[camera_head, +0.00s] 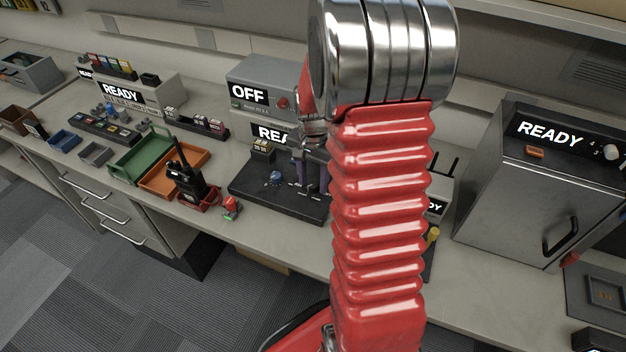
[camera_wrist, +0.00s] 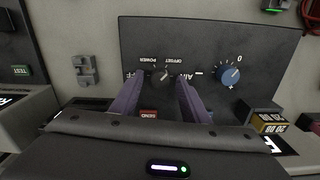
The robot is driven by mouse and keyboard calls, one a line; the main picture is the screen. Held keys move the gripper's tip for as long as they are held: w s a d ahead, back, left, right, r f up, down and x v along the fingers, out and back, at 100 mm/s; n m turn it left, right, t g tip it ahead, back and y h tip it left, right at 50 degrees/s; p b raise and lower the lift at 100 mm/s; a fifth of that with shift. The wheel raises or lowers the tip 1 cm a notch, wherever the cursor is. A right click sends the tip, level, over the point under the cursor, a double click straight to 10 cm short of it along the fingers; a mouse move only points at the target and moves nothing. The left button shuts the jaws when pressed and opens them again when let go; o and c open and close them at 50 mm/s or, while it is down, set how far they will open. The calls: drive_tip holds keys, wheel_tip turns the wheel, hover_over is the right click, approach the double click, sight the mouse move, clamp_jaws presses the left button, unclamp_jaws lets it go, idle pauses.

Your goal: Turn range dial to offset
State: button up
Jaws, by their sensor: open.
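The range dial (camera_wrist: 160,75) is a small dark knob on a black panel (camera_wrist: 205,35) in the wrist view. Upside-down labels including POWER, OFFSET and AIR surround it. Which label its pointer faces is too small to tell. My gripper (camera_wrist: 161,82) is open, with one purple finger on each side of the dial; I cannot tell whether they touch it. In the head view, my gripper (camera_head: 314,178) is low over the right part of the black panel (camera_head: 255,185), and the range dial is hidden there.
A blue knob (camera_wrist: 230,75) marked 0, minus and plus sits right of the fingers. A red SEND button (camera_wrist: 149,114) lies between the fingers, nearer the wrist. A radio (camera_head: 185,175) stands left of the panel. A box reading OFF (camera_head: 262,85) stands behind.

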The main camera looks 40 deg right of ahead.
drive_tip(key=shift+f, duration=0.1)
drive_tip(key=shift+c, duration=0.3)
drive_tip(key=c, duration=1)
drive_tip(key=shift+n, duration=1)
drive_tip(key=o, duration=1.1)
drive_tip(key=shift+c, duration=0.2)
